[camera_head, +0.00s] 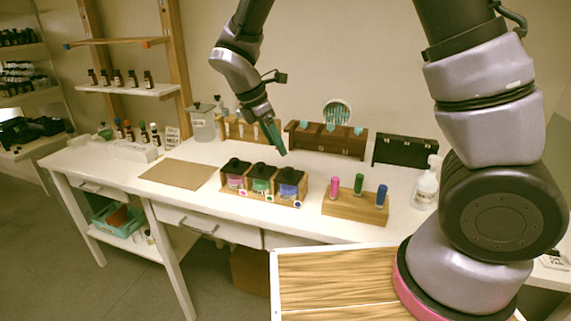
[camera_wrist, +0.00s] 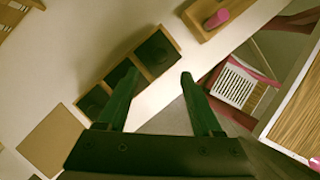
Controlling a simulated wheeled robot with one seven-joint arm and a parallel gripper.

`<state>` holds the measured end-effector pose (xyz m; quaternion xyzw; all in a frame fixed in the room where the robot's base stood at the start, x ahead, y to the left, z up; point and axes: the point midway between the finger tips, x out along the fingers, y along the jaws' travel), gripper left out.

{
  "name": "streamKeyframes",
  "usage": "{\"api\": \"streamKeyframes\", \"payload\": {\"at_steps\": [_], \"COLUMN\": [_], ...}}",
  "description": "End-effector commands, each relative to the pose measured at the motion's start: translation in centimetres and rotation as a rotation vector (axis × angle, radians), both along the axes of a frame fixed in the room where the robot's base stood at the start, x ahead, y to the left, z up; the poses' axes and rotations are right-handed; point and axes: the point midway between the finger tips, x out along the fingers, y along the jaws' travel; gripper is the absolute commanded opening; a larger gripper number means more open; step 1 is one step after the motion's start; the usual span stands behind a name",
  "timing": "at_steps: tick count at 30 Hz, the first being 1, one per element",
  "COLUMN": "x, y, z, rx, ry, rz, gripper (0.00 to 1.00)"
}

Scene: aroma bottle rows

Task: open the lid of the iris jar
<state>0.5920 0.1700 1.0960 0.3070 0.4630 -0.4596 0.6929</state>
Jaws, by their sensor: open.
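Three jars with black lids stand in a wooden rack (camera_head: 247,197) on the white table: one pink (camera_head: 235,182), one green (camera_head: 260,185) and one blue-violet (camera_head: 287,190). I cannot read their labels, so I cannot tell which is the iris jar. All lids look closed. In the wrist view the blue-violet jar's dark top (camera_wrist: 158,51) lies beyond the fingertips, and the pink jar's top (camera_wrist: 93,102) is left of them. My gripper (camera_head: 281,150) is open and empty, above and behind the rack. Its green fingers also show in the wrist view (camera_wrist: 160,75).
A wooden block (camera_head: 355,207) with pink, green and blue pegs stands right of the rack. A brown mat (camera_head: 178,173) lies left. Bare tabletop lies in front of the rack.

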Motion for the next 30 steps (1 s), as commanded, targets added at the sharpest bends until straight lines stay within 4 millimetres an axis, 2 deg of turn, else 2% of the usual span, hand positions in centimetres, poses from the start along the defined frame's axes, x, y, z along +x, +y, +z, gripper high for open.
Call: {"api": "streamKeyframes", "payload": {"at_steps": [6,12,17,24,25,30], "x": [0.6,1.0,1.2,1.2,1.2,1.2], "y": [-1.6,-2.5,-2.9,-2.9,-2.9,-2.9], "z": [-4.1,-6.5,-7.3,-7.4,-7.4,-7.4], "rx": [-0.005,-0.001,-0.001,0.000,0.000,0.000], "ry": [0.003,0.001,-0.001,0.000,0.000,0.000], "rz": [-0.002,-0.003,-0.003,-0.003,-0.003,-0.003], "gripper": [0.67,0.67,0.67,0.67,0.63,0.00]}}
